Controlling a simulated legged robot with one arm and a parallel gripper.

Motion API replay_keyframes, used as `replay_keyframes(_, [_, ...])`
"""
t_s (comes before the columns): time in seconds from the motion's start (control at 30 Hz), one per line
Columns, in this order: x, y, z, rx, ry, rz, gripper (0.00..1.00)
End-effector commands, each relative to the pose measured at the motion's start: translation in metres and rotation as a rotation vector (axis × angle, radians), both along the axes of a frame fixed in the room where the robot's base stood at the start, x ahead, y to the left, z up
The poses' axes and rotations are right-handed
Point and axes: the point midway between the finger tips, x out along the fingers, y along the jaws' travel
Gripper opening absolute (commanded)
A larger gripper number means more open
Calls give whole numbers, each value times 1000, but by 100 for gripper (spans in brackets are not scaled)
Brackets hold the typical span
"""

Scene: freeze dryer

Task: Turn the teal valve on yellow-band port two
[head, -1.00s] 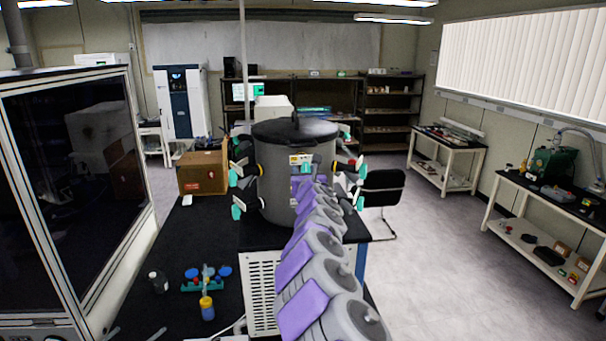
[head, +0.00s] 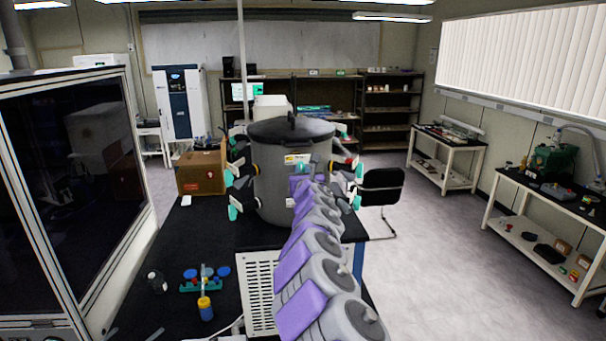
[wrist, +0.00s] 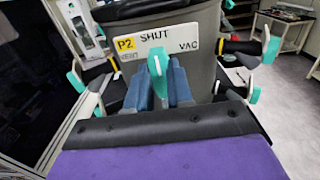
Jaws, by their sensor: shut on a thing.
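The teal valve (wrist: 157,72) of port two is in the middle of the wrist view, its handle roughly upright below the word SHUT. A white label (wrist: 160,43) behind it has a yellow P2 patch, with VENT at left and VAC at right. My gripper (wrist: 157,88) has its blue fingers on both sides of the handle and is shut on it. The valve sits on the front of the grey drum (head: 284,195), which also shows in the wrist view (wrist: 205,25). In the head view my arm hides the gripper and this valve.
Other teal-handled valves stick out at the drum's left (head: 236,190) and right (head: 353,178). A cardboard box (head: 202,172) stands behind left on the black bench. A small rack with blue-topped items (head: 203,284) stands at front left. A black chair (head: 382,190) is at right.

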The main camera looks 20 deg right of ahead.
Motion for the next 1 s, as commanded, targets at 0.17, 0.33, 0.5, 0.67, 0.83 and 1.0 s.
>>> replay_keyframes(0.17, [-1, -2, -1, 11, -1, -4, 0])
replay_keyframes(0.33, [0, -1, -3, 62, -17, -2, 0])
replay_keyframes(0.5, [0, -1, -4, 164, -46, -2, 0])
replay_keyframes(0.67, [0, -1, -5, 298, -84, 0, 0])
replay_keyframes(0.83, [0, -2, -4, 454, -128, 1, 0])
replay_keyframes(1.0, [-1, -3, -4, 608, -172, 1, 0])
